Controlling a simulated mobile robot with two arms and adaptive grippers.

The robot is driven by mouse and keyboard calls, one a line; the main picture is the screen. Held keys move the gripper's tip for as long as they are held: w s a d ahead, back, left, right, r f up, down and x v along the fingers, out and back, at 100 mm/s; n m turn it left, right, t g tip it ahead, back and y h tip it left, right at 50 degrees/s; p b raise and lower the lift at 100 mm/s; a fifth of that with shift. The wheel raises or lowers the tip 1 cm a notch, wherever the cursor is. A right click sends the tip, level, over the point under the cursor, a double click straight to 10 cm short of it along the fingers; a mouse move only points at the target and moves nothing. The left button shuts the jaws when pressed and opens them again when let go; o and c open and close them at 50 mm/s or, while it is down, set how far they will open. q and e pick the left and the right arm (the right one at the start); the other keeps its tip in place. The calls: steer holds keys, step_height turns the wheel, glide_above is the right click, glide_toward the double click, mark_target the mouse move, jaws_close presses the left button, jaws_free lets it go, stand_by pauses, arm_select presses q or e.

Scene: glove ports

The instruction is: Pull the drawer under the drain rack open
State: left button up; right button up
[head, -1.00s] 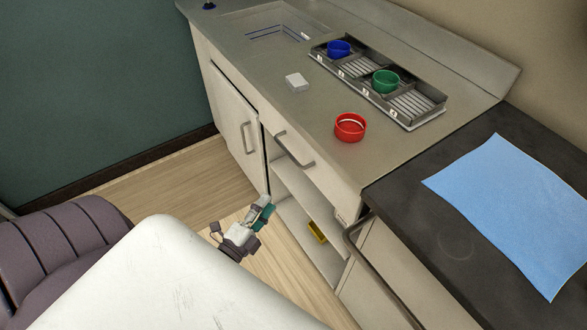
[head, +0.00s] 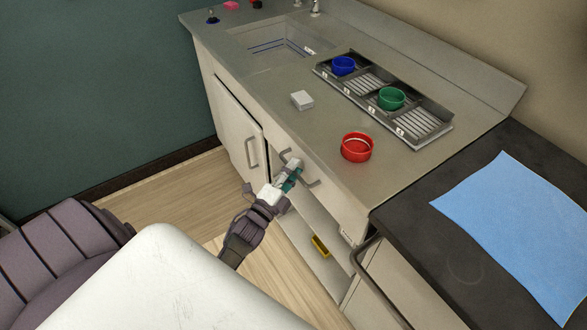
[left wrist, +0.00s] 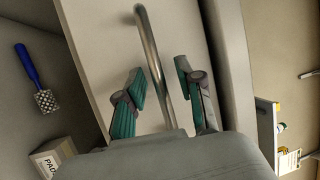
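The drain rack (head: 372,84) is a grey tray with slatted compartments on the counter. The drawer (head: 340,207) below it has a pale front that looks shut. Its metal bar handle (head: 314,182) is partly hidden by my left gripper (head: 291,173). In the left wrist view the handle (left wrist: 152,45) runs between the two teal fingers of the left gripper (left wrist: 161,74). The fingers stand apart on either side of the bar, with visible gaps, over the drawer front (left wrist: 105,35). My right gripper is not in view.
A blue cup (head: 344,66) and a green cup (head: 391,98) sit in the rack. A red cup (head: 357,147) and a white block (head: 302,100) are on the counter. Below is an open shelf with a yellow item (head: 321,246). A cabinet door (head: 237,130) is at left.

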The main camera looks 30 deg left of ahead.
arm_select(q)
steer(key=shift+w, duration=0.1)
steer(key=shift+c, duration=0.7)
steer(key=c, duration=0.5)
jaws_close()
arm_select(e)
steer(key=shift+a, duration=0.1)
